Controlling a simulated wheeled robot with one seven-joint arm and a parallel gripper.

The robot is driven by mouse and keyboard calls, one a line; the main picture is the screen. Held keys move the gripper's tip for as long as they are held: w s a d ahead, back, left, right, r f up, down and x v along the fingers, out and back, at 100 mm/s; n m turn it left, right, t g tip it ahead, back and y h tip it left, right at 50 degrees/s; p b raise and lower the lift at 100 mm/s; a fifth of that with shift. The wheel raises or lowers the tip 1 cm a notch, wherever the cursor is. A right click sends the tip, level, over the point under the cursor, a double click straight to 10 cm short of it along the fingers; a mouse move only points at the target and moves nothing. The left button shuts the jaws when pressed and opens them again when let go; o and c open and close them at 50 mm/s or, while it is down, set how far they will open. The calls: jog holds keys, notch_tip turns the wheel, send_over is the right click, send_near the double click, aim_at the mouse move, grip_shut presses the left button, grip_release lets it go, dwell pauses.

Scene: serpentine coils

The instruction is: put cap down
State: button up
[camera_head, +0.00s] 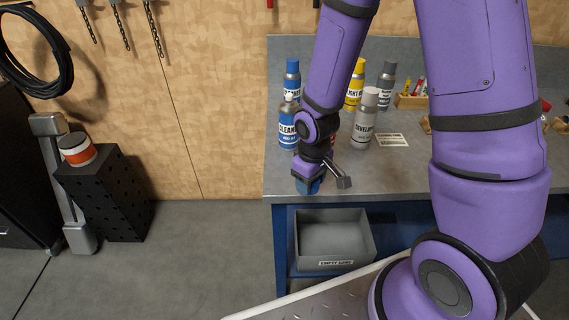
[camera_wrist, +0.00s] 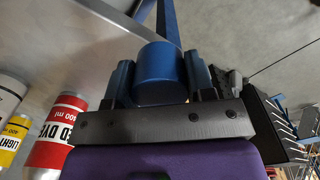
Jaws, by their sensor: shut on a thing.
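My gripper (camera_head: 308,186) is low at the bench's front left edge in the head view, above the floor side of the bin. In the wrist view its two blue fingers (camera_wrist: 160,82) are shut on a blue cap (camera_wrist: 158,68), one finger on each side. In the head view the cap cannot be told apart from the fingers. A blue cleaner can (camera_head: 288,128) with a pale nozzle top stands upright on the bench just behind my gripper. A red dye can (camera_wrist: 58,135) shows at the left of the wrist view; my arm mostly hides it in the head view.
The grey workbench (camera_head: 400,178) holds several more spray cans, including a grey developer can (camera_head: 365,118) and a yellow one (camera_head: 354,88). A white label card (camera_head: 392,140) lies right of them. A grey bin (camera_head: 335,263) marked for empty cans sits below. A black perforated stand (camera_head: 105,195) is left.

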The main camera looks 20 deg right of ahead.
jog(key=w, duration=0.4)
jog(key=w+f, duration=0.1)
jog(key=w, duration=0.9)
jog(key=shift+f, duration=0.15)
jog(key=shift+w+f, duration=0.25)
jog(key=shift+f, duration=1.5)
jog(key=shift+f, duration=0.15)
jog(key=o, duration=0.9)
